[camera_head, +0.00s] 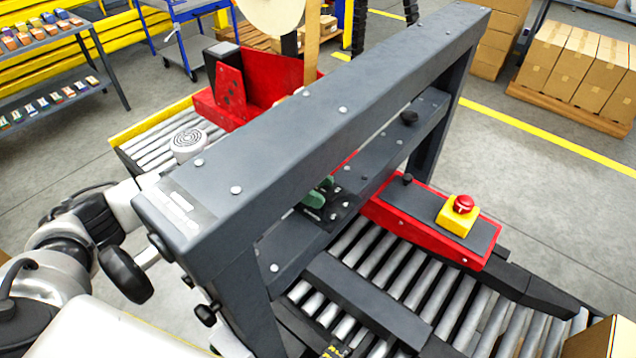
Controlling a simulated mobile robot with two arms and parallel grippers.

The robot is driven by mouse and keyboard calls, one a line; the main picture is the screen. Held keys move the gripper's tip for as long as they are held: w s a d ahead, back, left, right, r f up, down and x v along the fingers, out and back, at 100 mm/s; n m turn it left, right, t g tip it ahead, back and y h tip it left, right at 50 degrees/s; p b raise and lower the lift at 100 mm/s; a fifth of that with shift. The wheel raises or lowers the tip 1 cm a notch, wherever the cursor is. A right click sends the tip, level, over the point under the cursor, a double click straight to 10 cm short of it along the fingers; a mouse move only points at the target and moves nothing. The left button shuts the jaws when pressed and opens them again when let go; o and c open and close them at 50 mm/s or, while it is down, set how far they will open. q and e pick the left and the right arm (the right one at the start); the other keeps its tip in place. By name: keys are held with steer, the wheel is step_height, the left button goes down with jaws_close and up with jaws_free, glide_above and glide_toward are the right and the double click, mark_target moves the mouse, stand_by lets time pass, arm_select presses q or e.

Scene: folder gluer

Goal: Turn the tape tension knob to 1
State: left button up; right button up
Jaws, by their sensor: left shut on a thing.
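A small dark plate with pale marks (342,206) sits on the machine under the grey top beam. My left arm reaches in from the left and passes behind the beam. The green fingertips of my left gripper (319,192) show just below the beam, at the dark plate. They are shut on what seems to be the tape tension knob, which the fingers and beam hide. The knob's setting cannot be read. My right gripper is not in view.
The thick grey beam (330,90) crosses above the rollers (400,275) and blocks much of the view. A red housing with a yellow box and red stop button (463,204) lies to the right. A red flap unit (230,90) stands behind. Stacked cartons (575,65) are at the back right.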

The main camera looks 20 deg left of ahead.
arm_select(q)
steer(key=n+t+p, duration=0.1)
steer(key=p, duration=0.1)
steer(key=n+t+p, duration=0.1)
steer(key=p, duration=0.1)
steer(key=r+n+t+p, duration=0.1)
steer(key=p, duration=0.2)
steer(key=shift+s+t, duration=0.25)
steer(key=shift+t, duration=0.05)
steer(key=shift+f+n+t+y+p, duration=0.25)
steer(key=shift+n+t+y+p, duration=0.15)
steer(key=shift+n+t+p, duration=0.25)
steer(key=shift+s+d+f+n+t, duration=0.1)
steer(key=shift+n+t, duration=0.35)
steer(key=shift+t, duration=0.1)
steer(key=o, duration=0.9)
steer(key=shift+f, duration=0.1)
